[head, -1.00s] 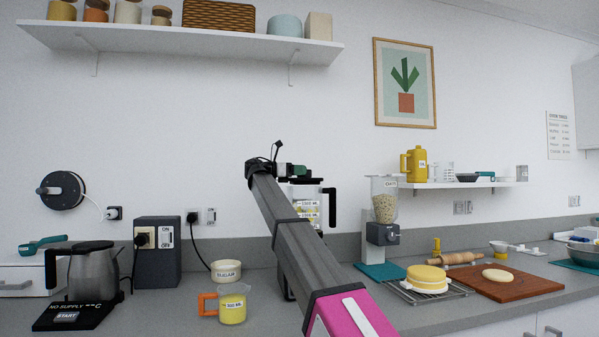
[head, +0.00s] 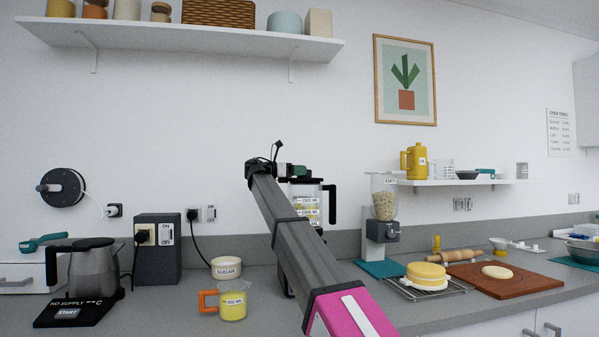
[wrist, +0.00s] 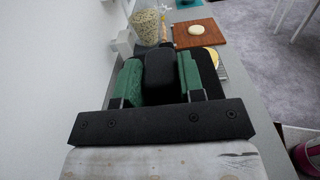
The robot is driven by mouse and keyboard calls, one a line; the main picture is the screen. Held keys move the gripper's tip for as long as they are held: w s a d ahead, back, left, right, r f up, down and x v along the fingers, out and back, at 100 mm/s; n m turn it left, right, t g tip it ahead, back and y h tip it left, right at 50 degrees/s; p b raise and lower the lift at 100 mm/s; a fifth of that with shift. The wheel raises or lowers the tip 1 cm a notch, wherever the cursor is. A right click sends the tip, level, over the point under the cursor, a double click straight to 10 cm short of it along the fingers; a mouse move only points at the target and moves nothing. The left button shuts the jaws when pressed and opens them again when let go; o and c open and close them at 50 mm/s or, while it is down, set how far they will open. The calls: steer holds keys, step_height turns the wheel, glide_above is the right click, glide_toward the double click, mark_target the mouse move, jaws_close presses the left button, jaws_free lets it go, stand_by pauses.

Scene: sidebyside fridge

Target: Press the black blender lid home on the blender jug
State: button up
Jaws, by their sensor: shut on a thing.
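The clear blender jug (head: 307,205) stands on the counter with its black handle (head: 331,206) to the right. My arm hides its left side and much of its base. My gripper (head: 292,171) is at the top of the jug. In the wrist view, my gripper's green finger pads (wrist: 160,80) are shut on the black blender lid (wrist: 161,73) by its raised middle part. In the head view the lid (head: 306,180) shows as a dark strip at the jug's top. I cannot tell whether it is fully seated.
A measuring cup (head: 231,305) and a sugar bowl (head: 226,268) stand left of my arm. A kettle (head: 93,268) is further left. A grain dispenser (head: 384,205), a cake (head: 426,275) and a wooden board (head: 505,281) are to the right. The wall is close behind the jug.

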steer(key=shift+f, duration=0.3)
steer(key=o, duration=0.9)
steer(key=shift+a, duration=0.15)
steer(key=shift+v, duration=5.3)
steer(key=shift+s, duration=0.1)
